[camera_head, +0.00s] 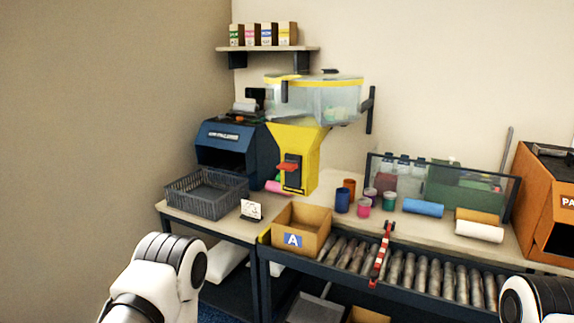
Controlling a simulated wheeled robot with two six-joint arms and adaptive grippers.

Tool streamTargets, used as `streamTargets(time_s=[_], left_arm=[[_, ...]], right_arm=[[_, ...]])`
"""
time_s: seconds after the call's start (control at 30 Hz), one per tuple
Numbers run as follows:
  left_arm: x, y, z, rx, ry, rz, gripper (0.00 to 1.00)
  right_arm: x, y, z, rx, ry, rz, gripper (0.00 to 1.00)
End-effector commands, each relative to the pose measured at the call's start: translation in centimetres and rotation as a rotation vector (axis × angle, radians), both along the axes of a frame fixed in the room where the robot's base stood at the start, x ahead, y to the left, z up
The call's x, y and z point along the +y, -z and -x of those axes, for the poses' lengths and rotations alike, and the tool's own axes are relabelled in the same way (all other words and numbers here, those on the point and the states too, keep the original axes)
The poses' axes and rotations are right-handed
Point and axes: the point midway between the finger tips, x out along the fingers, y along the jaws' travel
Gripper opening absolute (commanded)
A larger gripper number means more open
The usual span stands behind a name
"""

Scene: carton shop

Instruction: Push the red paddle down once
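The red paddle (288,167) sticks out from a dark plate on the front of the yellow dispenser (303,145). Above the yellow funnel is a clear bin (325,102) with a yellow rim. Nothing touches the paddle. A white link of my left arm shows at the lower left and part of my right arm at the lower right corner. Neither gripper is in view.
An open carton marked A (315,238) stands at the left end of the roller conveyor (425,275). A red-and-white striped bar (381,256) crosses the rollers. A grey basket (212,202) sits left; coloured cups (342,201) and rolls (423,208) sit behind the conveyor.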

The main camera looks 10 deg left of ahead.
Motion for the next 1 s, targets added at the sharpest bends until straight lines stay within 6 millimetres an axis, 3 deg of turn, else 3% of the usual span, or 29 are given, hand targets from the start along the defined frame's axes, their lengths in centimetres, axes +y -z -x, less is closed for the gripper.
streamTargets(time_s=[0.5,0.6,0.63,1.0], left_arm=[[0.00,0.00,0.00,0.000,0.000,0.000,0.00],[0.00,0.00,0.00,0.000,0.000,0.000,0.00],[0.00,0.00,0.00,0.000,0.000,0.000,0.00],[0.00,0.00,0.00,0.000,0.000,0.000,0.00]], right_arm=[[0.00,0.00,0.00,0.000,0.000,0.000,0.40],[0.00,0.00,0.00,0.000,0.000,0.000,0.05],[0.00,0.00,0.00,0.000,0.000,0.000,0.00],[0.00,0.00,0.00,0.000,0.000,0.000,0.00]])
